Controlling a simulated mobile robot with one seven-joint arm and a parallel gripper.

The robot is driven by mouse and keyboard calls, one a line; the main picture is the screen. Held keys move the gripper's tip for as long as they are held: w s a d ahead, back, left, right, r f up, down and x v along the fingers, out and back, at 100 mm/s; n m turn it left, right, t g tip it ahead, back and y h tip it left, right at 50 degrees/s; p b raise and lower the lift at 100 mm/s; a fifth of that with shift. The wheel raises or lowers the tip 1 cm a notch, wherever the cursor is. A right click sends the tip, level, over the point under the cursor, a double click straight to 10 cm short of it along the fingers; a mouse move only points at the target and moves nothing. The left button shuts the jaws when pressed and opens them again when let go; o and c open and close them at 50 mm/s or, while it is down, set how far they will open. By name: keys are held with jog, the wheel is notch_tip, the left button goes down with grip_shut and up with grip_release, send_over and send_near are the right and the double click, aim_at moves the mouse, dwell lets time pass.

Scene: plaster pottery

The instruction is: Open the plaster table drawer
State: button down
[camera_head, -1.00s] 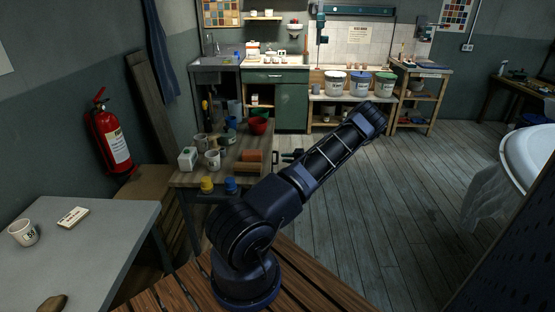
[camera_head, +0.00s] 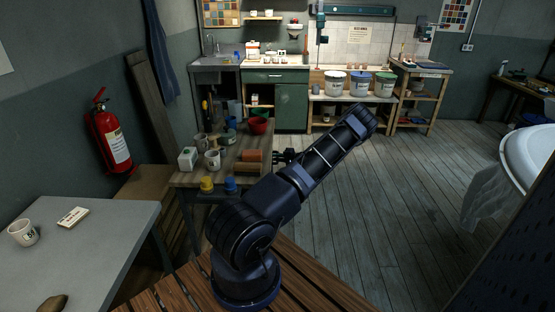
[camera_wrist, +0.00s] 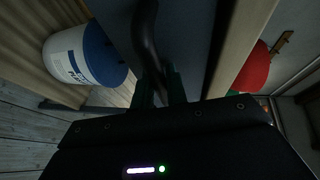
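The plaster table (camera_head: 182,178) is the small wooden-topped table left of centre in the head view, with pottery things on it. Its drawer front (camera_wrist: 188,30) shows as a blue-grey panel in the wrist view. A dark curved drawer handle (camera_wrist: 146,35) stands out from that panel. My gripper (camera_wrist: 160,92) has its two fingers close together, one on each side of the handle, and looks shut on it. In the head view my gripper (camera_head: 283,157) is at the table's right side, partly hidden by my arm. How far the drawer is out cannot be seen.
A blue-lidded white bucket (camera_wrist: 75,55) and a red bowl (camera_wrist: 252,68) show in the wrist view. A grey table (camera_head: 80,240) is at the lower left. A white tub (camera_head: 530,160) is at the right. The plank floor (camera_head: 400,200) between is clear.

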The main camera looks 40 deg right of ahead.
jog(key=s+d, duration=2)
jog(key=shift+s+d, duration=0.15)
jog(key=shift+s, duration=0.1)
jog(key=c, duration=1.7)
grip_release()
jog(key=shift+d, duration=0.1)
jog(key=v, duration=1)
jog(key=shift+s, duration=0.35)
jog(key=shift+d, duration=0.1)
